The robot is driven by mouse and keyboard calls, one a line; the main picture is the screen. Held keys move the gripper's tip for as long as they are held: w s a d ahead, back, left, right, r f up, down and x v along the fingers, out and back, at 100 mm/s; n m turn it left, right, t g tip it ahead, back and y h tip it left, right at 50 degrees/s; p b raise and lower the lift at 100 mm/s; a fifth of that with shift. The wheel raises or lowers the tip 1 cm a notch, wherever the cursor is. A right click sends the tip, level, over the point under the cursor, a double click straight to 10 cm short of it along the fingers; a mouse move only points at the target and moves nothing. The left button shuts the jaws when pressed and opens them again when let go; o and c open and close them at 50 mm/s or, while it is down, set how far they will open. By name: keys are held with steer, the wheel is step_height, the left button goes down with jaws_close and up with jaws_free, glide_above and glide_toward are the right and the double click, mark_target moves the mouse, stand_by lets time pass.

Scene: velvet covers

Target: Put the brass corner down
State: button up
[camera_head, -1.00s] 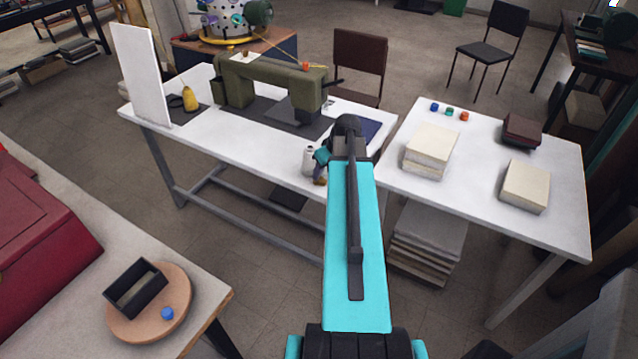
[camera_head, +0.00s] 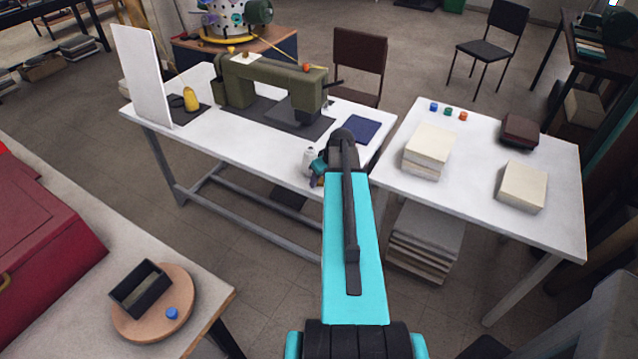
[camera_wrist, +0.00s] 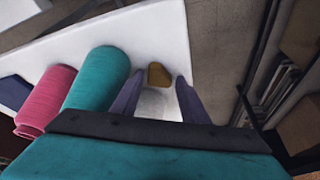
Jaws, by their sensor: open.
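The brass corner (camera_wrist: 158,75) is a small brown-gold piece in the wrist view, resting on or just above the white table top (camera_wrist: 165,38). I cannot tell if it touches the table. My gripper (camera_wrist: 156,84) is open, with one purple-grey finger on each side of the piece and visible space between. In the head view my gripper (camera_head: 317,174) is small, at the front edge of the sewing table (camera_head: 240,145), partly hidden by my own arm. I cannot make out the brass corner clearly there.
A teal thread cone (camera_wrist: 97,80) and a pink one (camera_wrist: 46,100) stand left of my gripper in the wrist view. The green sewing machine (camera_head: 270,78) and blue cloth (camera_head: 361,130) are behind. Another white table (camera_head: 480,195) adjoins at right.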

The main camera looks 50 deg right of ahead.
steer(key=shift+c, duration=0.2)
steer(key=c, duration=0.8)
steer(key=shift+r, duration=0.1)
steer(key=shift+c, duration=0.2)
